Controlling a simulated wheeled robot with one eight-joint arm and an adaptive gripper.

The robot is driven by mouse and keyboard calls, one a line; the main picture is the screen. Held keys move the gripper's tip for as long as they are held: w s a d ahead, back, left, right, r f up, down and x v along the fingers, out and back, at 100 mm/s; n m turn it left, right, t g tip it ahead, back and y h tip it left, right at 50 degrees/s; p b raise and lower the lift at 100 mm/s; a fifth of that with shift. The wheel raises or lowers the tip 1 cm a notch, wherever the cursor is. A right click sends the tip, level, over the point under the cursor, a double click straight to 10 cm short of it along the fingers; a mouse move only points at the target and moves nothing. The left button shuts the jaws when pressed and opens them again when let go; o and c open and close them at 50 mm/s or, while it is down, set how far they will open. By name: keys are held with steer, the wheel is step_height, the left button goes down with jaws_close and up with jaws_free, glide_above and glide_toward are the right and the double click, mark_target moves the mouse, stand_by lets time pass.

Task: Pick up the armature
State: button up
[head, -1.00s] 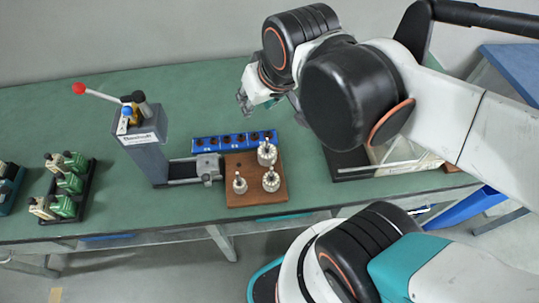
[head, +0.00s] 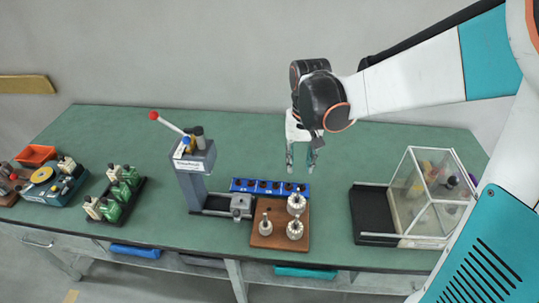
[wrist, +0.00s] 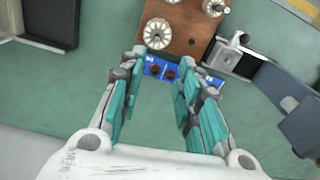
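Three pale armatures with upright shafts stand on a brown wooden board (head: 279,240): one at the back right (head: 296,204), one at the front right (head: 294,230), one at the left (head: 265,225). In the wrist view, one armature (wrist: 158,33) shows clearly and another (wrist: 214,7) is near the top edge; the third is mostly cut off. My gripper (head: 301,165) points down above the table, behind the board and the blue holder. Its teal-padded fingers (wrist: 162,68) are apart with nothing between them.
A blue holder (head: 270,186) with several dark sockets lies behind the board. A grey lever press (head: 194,170) stands to the left. A clear-walled box (head: 430,195) and black tray (head: 372,213) are to the right. Green devices (head: 122,188) sit farther left. Bare green table lies behind the holder.

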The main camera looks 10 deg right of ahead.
steer(key=b, duration=0.3)
glide_above(298, 194)
steer(key=f, duration=0.9)
steer(key=shift+w+a, duration=0.2)
steer(key=shift+w, duration=0.05)
steer(key=shift+d+f+b, duration=0.15)
steer(key=shift+f+b, duration=0.4)
steer(key=shift+f, duration=0.8)
steer(key=shift+d+f+b, duration=0.1)
steer(key=shift+f+b, duration=0.4)
steer(key=shift+f, duration=0.8)
steer(key=shift+r, duration=0.1)
jaws_close()
